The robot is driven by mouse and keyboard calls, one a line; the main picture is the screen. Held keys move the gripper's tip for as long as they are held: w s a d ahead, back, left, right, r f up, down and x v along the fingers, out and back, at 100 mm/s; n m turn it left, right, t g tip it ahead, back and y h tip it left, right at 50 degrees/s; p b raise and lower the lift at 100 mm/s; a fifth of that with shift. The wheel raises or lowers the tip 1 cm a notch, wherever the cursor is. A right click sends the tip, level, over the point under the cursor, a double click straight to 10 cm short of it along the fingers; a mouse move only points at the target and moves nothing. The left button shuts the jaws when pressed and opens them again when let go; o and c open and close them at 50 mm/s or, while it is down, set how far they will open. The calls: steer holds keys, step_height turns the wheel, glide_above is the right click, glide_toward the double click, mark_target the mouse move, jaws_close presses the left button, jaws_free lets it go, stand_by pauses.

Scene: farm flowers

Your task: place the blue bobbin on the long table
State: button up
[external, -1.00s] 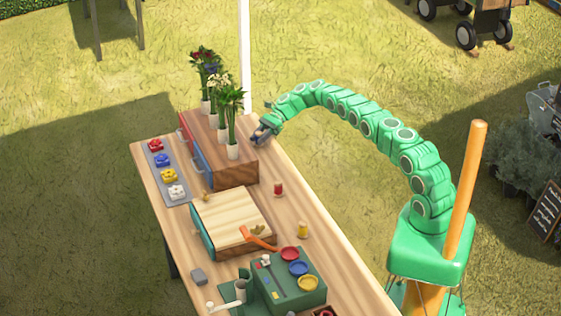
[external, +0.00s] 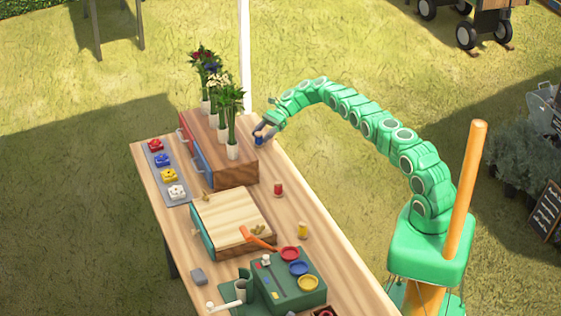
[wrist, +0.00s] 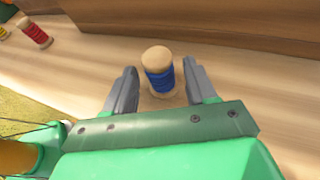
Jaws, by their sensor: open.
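The blue bobbin (wrist: 160,76) stands upright on the long table (wrist: 110,62), between the two fingers of my gripper (wrist: 160,90) in the wrist view. The fingers are apart, with a gap on each side of the bobbin. In the external view the blue bobbin (external: 259,140) shows small at my gripper (external: 264,132), near the right edge of the long table (external: 318,262), beside the wooden drawer box. Its base looks to rest on the tabletop.
A red bobbin (external: 278,188) and a yellow bobbin (external: 302,230) stand nearer along the table. The wooden drawer box (external: 236,174) with flower vases (external: 233,151) is close left of my gripper. A board-topped box (external: 230,215) and a green stand (external: 290,282) are farther down.

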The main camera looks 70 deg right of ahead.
steer(key=shift+v, duration=2.55)
step_height(320, 180, up, 8)
steer(key=n+g, duration=0.1)
steer(key=n, duration=0.1)
glide_above(261, 145)
steer(key=s+a+r+n+g+h, duration=0.2)
steer(key=s+a+r+n, duration=0.1)
steer(key=a+r, duration=0.5)
steer(key=s+a+r+n+g+h, duration=0.2)
steer(key=s+a+r+n, duration=0.45)
steer(key=s+a, duration=0.7)
steer(key=s+a+r+n+g+h, duration=0.1)
steer(key=s+a+n, duration=0.15)
steer(key=s, duration=0.45)
steer(key=s+a+r+n+h, duration=0.1)
steer(key=s+a+r+h, duration=0.15)
steer(key=s, duration=0.55)
steer(key=s+a+n+g+h, duration=0.1)
steer(key=s+a, duration=0.2)
steer(key=s, duration=0.4)
steer(key=s+d+f+n+h, duration=0.1)
steer(key=s+d+n+h, duration=0.1)
steer(key=s, duration=0.9)
steer(key=s+d+f+n+h, duration=0.1)
steer(key=s+n, duration=0.3)
steer(key=s, duration=0.6)
steer(key=shift+s+d+f+h, duration=0.35)
steer(key=shift+f+h, duration=0.1)
steer(key=shift+f, duration=0.15)
